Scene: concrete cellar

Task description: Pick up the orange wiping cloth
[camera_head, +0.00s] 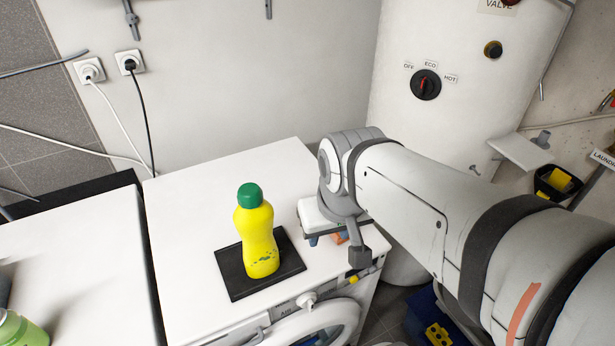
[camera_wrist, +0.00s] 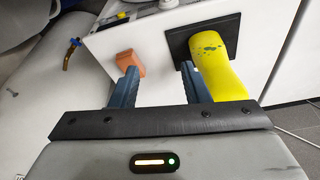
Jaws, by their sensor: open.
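The orange wiping cloth (camera_wrist: 129,60) looks like a small folded block on the white washing machine top (camera_wrist: 150,45). In the head view only a small piece of the cloth (camera_head: 341,238) shows under my wrist, near the machine's right front corner. In the wrist view my gripper (camera_wrist: 159,70) is open, with nothing between its two blue fingers. The left finger's tip is in front of the cloth's lower edge; I cannot tell whether they touch. In the head view my gripper (camera_head: 326,239) is mostly hidden by my wrist.
A yellow bottle (camera_head: 257,238) with a green cap stands on a black mat (camera_head: 230,280), left of my gripper in the head view. It also shows close to my right finger in the wrist view (camera_wrist: 218,72). A white boiler (camera_head: 455,110) stands behind my arm.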

